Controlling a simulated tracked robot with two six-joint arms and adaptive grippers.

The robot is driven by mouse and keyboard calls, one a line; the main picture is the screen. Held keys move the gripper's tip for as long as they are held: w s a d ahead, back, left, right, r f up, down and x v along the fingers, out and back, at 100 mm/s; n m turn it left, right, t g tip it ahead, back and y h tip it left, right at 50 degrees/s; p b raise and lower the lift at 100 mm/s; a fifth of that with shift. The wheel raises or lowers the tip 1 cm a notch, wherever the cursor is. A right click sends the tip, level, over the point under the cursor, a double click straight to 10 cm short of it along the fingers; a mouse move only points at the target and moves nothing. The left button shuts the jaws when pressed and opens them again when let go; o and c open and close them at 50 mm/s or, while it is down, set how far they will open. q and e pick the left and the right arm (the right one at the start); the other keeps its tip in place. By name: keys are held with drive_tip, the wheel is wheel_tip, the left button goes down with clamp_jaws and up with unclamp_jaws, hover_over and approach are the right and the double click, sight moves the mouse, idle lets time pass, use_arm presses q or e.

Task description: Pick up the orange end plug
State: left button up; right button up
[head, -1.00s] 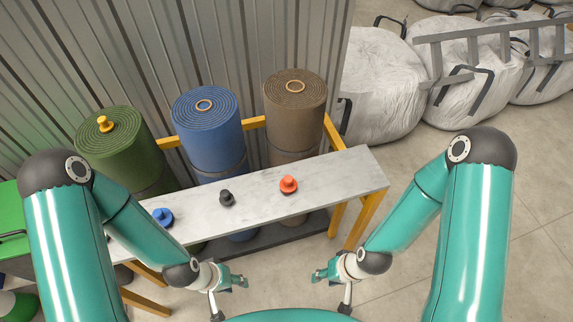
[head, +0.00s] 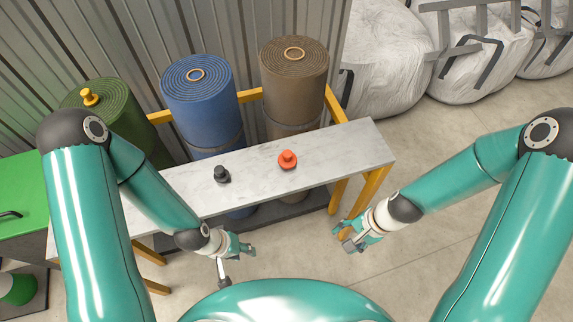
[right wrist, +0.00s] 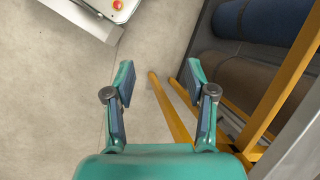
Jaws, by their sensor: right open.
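The orange end plug (head: 287,159) stands upright on the pale marble-look bench top (head: 340,147), right of a black plug (head: 222,174). Nothing touches it. My right gripper (head: 350,238) is open and empty, in front of the bench and to the right of the plug. In the right wrist view, its two fingers (right wrist: 159,82) are spread over bare floor and yellow legs, and the orange plug does not show there. My left gripper (head: 242,247) is in front of the bench, below the black plug.
Behind the bench stand a green roll (head: 107,120) with a yellow plug (head: 89,96), a blue roll (head: 203,110) and a brown roll (head: 294,90). The yellow frame (head: 373,190) reaches down at the bench's right end. White bulk bags (head: 385,75) stand back right. Floor at right is clear.

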drive_tip(key=w+a+r+m+t+y+b, duration=0.1)
drive_tip(key=w+r+m+t+y+b, duration=0.2)
drive_tip(key=w+m, duration=0.35)
drive_tip(key=m+t+y+b, duration=0.3)
drive_tip(key=m+y+b, duration=0.1)
drive_tip(key=m, duration=0.3)
approach(288, 153)
drive_tip(key=a, duration=0.1)
drive_tip(key=w+a+f, duration=0.1)
drive_tip(key=w+a, duration=0.1)
drive_tip(key=shift+f+y, duration=0.3)
drive_tip(key=shift+f, duration=0.05)
drive_tip(key=shift+w+a+f, duration=0.2)
drive_tip(key=shift+a, duration=0.25)
drive_tip(key=shift+s+f+x, duration=0.15)
drive_tip(key=shift+f+x, duration=0.05)
drive_tip(key=shift+x, duration=1.15)
drive_tip(key=shift+s+f+x, duration=0.15)
drive_tip(key=shift+x, duration=1.15)
use_arm(q)
wheel_tip(288, 153, down, 9)
use_arm(e)
drive_tip(key=shift+t, duration=0.3)
drive_tip(key=shift+d, duration=0.1)
clamp_jaws()
